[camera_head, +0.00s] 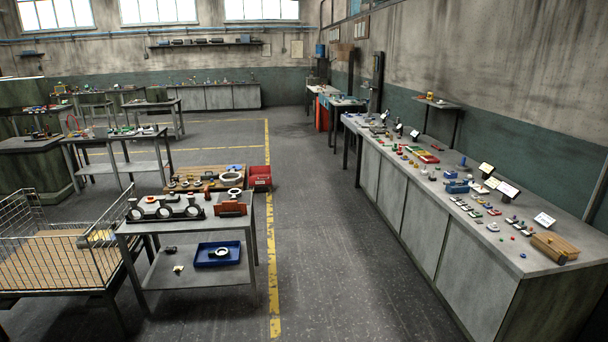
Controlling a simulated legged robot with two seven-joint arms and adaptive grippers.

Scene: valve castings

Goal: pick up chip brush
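I cannot pick out the chip brush for sure; the small objects are too far off to tell. A small cream and dark object (178,268) lies on the lower shelf of the near grey table (163,285), left of a blue tray (203,262). A yellowish object (97,238) is at the right side of the wire cart (48,262). Neither can be identified. Neither of my grippers is in view.
A long grey workbench (465,260) along the right wall carries many small parts and a wooden block (555,248). A pallet and a red bin (260,177) stand behind the near table. The floor aisle (335,240) between table and workbench is clear.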

